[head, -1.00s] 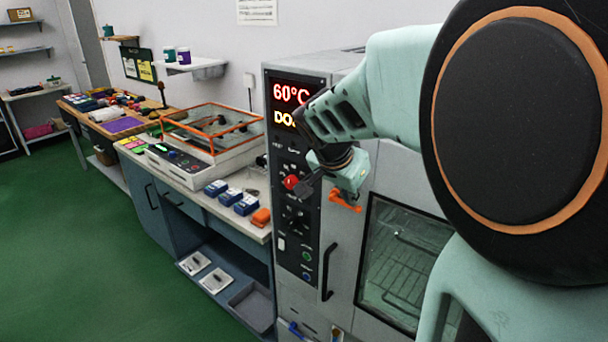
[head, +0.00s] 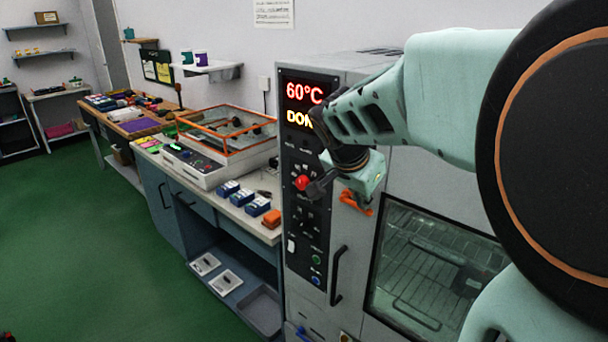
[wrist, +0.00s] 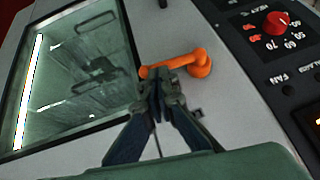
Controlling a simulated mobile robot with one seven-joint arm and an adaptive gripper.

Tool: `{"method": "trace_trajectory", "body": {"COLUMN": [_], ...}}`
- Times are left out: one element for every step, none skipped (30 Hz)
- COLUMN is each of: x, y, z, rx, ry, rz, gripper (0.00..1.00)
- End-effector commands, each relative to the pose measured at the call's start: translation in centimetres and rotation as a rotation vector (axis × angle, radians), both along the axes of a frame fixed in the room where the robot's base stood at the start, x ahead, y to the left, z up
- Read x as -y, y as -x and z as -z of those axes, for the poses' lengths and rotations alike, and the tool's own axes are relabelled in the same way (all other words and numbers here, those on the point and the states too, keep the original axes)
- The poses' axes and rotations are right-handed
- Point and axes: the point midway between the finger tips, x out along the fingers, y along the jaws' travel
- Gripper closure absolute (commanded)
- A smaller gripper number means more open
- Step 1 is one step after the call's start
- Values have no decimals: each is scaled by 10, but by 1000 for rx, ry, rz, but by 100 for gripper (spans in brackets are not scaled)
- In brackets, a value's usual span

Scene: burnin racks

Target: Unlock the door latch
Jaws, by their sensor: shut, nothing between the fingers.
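The door latch is an orange lever with a thick round end (wrist: 200,66). In the wrist view it lies across the grey oven front, its thinner end reaching left to the window's edge. It also shows in the head view as an orange latch (head: 356,203) just below my wrist, partly covered. My gripper (wrist: 160,84) is shut with nothing in it. Its fingertips overlap the lower edge of the lever in the wrist view; I cannot tell whether they touch it. The oven door (head: 352,250) looks closed, with racks behind its window (head: 430,270).
The oven's control panel (head: 305,215) has a red knob (wrist: 276,22), close beside the latch. A black door handle (head: 337,275) stands out below. A bench (head: 240,215) with blue boxes and an orange-framed case is to the left. Green floor (head: 110,260) is open at left.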

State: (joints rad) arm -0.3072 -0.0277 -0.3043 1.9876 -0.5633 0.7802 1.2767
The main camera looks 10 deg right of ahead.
Motion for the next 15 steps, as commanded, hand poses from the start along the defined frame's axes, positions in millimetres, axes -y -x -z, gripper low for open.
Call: {"method": "trace_trajectory", "body": {"x": [1, 1, 1, 1, 1, 1, 2, 2, 2, 2, 2, 3, 3, 3, 3], "y": [1, 1, 1, 1, 2, 2, 2, 3, 3, 3, 3, 4, 4, 4, 4], "z": [4, 5, 6, 7, 8, 10, 11, 13, 15, 16, 18, 19, 20, 21, 20], "rx": [2, 3, 7, 11, 16, 25, 34, 43, 61, 77, 93, 117, 137, 157, 185], "ry": [-2, -4, -7, -12, -16, -24, -31, -39, -54, -67, -81, -98, -113, -128, -147], "rz": [2, 2, 2, 2, 3, 2, 2, 2, 3, 2, 3, 2, 2, 4, 2], "gripper": [100, 100, 100, 100, 100, 100, 100, 100, 100, 100, 100, 100, 100, 100, 100]}}
